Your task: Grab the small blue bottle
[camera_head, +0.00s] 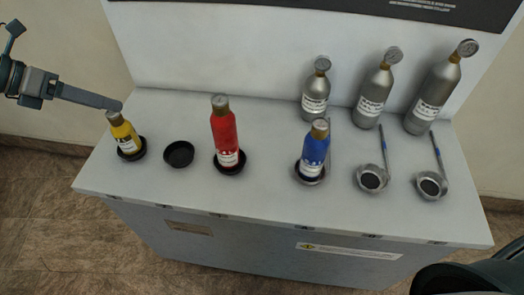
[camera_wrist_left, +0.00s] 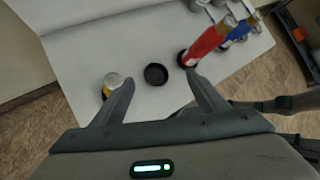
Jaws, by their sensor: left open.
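The small blue bottle (camera_head: 315,152) has a brown cap and a white label. It stands upright in a shallow metal holder (camera_head: 309,178) on the white counter, right of the red bottle. In the left wrist view it is partly hidden near the top right (camera_wrist_left: 237,33). My left gripper (camera_head: 118,106) is at the left, close to the yellow bottle's top and far from the blue bottle. Its two fingers are spread wide with nothing between them in the left wrist view (camera_wrist_left: 160,96). My right gripper is not in view.
A yellow bottle (camera_head: 123,135) and red bottle (camera_head: 224,133) stand in black holders, with an empty black holder (camera_head: 179,154) between. Several grey gauge-topped cylinders (camera_head: 370,103) stand behind. Two metal cups with upright rods (camera_head: 371,180) are right of the blue bottle. The front counter strip is clear.

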